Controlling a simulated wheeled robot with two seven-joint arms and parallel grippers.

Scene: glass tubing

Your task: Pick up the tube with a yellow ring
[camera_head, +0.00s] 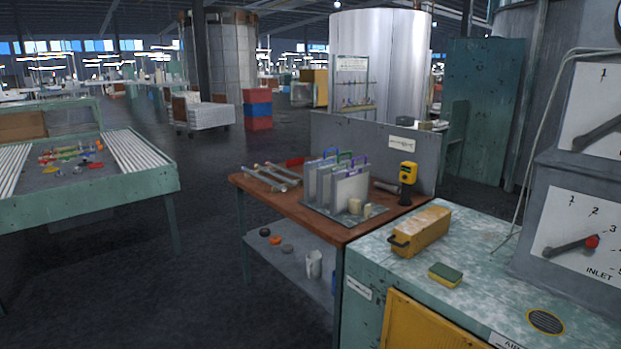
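Neither of my grippers is in view. Several pale tubes or rods (272,176) lie side by side at the left end of a brown-topped bench (318,228). A yellow ring cannot be made out on any of them at this size. On the green-framed table (95,195) at the left, a cluster of small coloured pieces (70,153), some yellow, red and green, lies between two sets of white slats. I cannot tell whether any of these is a ringed tube.
A rack of upright grey panels with coloured handles (335,183) and a yellow handheld device (407,175) stand on the brown bench. A yellow toolbox (420,231) and a sponge (445,274) sit on the mottled green cabinet. Dark floor (190,260) lies open between the table and bench.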

